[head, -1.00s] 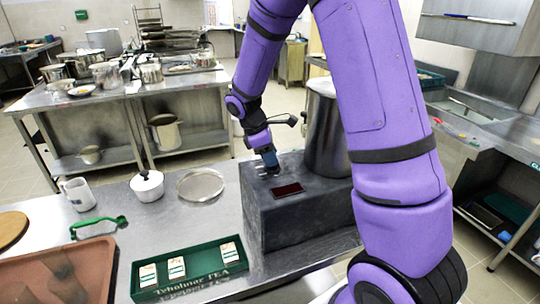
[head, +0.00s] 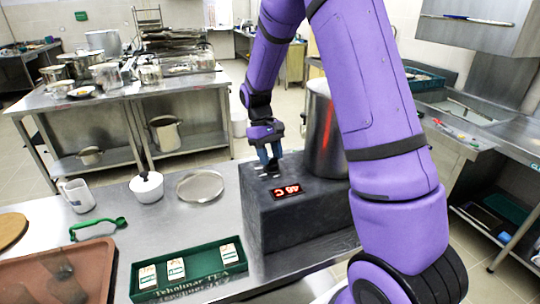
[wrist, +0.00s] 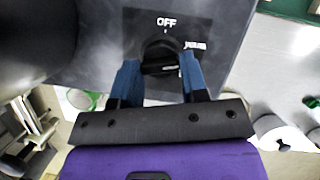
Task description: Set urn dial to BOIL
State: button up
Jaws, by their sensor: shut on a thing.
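The urn is a tall steel pot (head: 322,135) standing on a dark grey box (head: 300,222). A red display (head: 288,190) on the box is lit and seems to read 46 C. The dark dial (wrist: 160,50) is on the box's top face, with the word OFF above it in the wrist view and a second, unreadable white label to its right. My gripper (wrist: 159,65) is shut on the dial, one blue finger on each side. In the head view my gripper (head: 268,165) reaches down to the box just behind the display. The BOIL label cannot be made out.
A green tray (head: 190,272) with several packets lies in front.

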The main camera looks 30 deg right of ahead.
jog(key=m+y, duration=0.1)
jog(key=m, duration=0.3)
jog(key=shift+d+m+y, duration=0.15)
jog(key=shift+m+y, duration=0.15)
jog(key=shift+y, duration=0.1)
jog(key=m+t+y, duration=0.1)
jog(key=m, duration=0.3)
jog(key=shift+d+m, duration=0.15)
jog(key=shift+m, duration=0.25)
jog(key=shift+y, duration=0.3)
jog(key=o, duration=0.9)
jog(key=shift+s, duration=0.1)
jog(key=shift+r, duration=0.1)
jog(key=v, duration=1)
jog(key=shift+d+r, duration=0.15)
jog(key=shift+r, duration=0.2)
